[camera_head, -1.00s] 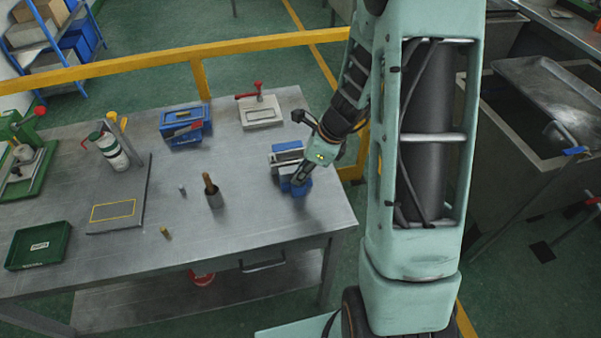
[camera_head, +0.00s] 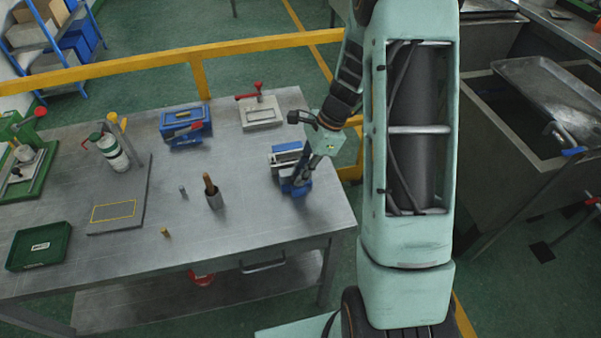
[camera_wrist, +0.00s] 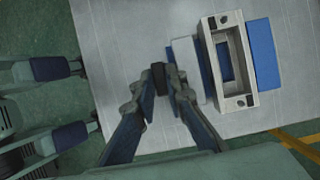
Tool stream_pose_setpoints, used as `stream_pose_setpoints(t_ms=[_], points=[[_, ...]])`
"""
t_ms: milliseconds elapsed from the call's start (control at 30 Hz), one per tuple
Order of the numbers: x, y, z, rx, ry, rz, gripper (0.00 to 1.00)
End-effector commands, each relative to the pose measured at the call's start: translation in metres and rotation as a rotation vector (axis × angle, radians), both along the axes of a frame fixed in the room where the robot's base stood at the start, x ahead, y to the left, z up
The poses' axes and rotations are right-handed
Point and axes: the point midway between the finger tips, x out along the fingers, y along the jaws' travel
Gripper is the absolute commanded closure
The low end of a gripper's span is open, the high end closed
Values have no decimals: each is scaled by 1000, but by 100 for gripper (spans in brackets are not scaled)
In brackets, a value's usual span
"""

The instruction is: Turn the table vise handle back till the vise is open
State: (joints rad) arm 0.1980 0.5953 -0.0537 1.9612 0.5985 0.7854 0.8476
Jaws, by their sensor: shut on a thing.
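The table vise (camera_head: 284,157) is blue and grey and stands near the right end of the metal table. In the wrist view, the vise (camera_wrist: 262,55) has blue parts, and a grey metal frame with a rectangular opening (camera_wrist: 228,58) sits between them. A small dark handle end (camera_wrist: 158,76) lies between the fingertips of my gripper (camera_wrist: 160,82), left of the vise. My gripper is shut on it. In the head view, my gripper (camera_head: 301,180) is at the vise's front side, and the handle is hidden there.
A blue box-like device (camera_head: 185,126) and a pale fixture with a red lever (camera_head: 262,112) stand behind on the metal table (camera_head: 270,222). A yellow rail (camera_head: 255,43) runs behind.

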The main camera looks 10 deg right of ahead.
Motion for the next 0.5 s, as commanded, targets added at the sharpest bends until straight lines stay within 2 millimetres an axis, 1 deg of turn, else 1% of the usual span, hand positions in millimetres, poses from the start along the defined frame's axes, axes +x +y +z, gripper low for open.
stream_pose_setpoints(t_ms=[367,400,467,500], points=[[0,0,0,-2,-3,10,100],[1,0,0,-2,-3,10,86],[1,0,0,-1,-3,9,81],[0,0,0,-1,-3,9,81]])
